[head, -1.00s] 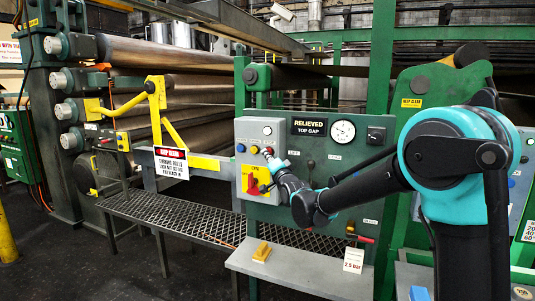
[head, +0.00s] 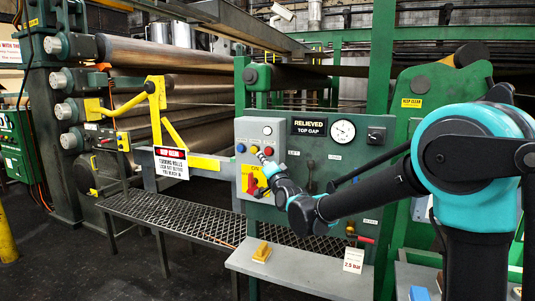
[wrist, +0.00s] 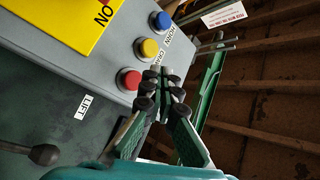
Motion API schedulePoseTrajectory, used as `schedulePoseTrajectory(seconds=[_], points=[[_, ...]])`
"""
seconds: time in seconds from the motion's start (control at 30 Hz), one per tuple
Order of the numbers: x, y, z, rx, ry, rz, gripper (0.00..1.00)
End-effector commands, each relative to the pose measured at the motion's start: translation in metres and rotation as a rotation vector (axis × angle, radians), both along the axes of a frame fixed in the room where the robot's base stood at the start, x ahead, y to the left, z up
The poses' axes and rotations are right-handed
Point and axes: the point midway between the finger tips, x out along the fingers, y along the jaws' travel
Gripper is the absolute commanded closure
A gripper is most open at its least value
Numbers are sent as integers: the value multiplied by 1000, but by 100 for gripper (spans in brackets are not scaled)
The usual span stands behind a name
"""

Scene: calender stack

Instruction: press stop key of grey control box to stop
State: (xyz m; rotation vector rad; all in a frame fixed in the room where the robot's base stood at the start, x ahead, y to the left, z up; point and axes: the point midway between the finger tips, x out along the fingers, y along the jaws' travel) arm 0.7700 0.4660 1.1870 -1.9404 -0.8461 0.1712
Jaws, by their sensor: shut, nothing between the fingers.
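The grey control box (head: 250,131) is mounted on the green panel left of the gauge in the head view. It has a row of blue (wrist: 160,21), yellow (wrist: 148,48) and red (wrist: 129,80) buttons in the wrist view. Small labels sit beside the row; I cannot read which one marks stop. My gripper (wrist: 165,78) is shut and empty, its fingertips close to the red button and a little to its right in the wrist view.
A yellow plate with a red rotary switch (head: 250,180) is on the box below the buttons. A lever (head: 310,165) and a gauge (head: 342,131) are to the right. A grey shelf (head: 300,272) with a yellow block (head: 261,252) lies below. Large rollers (head: 175,55) stand at the left.

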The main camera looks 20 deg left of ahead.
Motion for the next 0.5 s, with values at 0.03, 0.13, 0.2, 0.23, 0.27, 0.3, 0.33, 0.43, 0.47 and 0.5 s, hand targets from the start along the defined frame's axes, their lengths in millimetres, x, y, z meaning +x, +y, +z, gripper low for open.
schedulePoseTrajectory(seconds=[0.03,0.13,0.2,0.23,0.27,0.3,0.33,0.43,0.47,0.5], points=[[-6,1,0,0,0,2,100],[-14,2,0,1,1,3,100],[-17,2,0,1,0,2,100],[-18,2,0,0,1,1,100],[-19,2,0,0,0,1,100],[-20,2,0,0,0,0,100],[-20,2,0,0,0,0,100],[-20,2,0,0,0,0,100],[-20,2,0,0,0,0,100],[-20,2,0,0,0,0,100]])
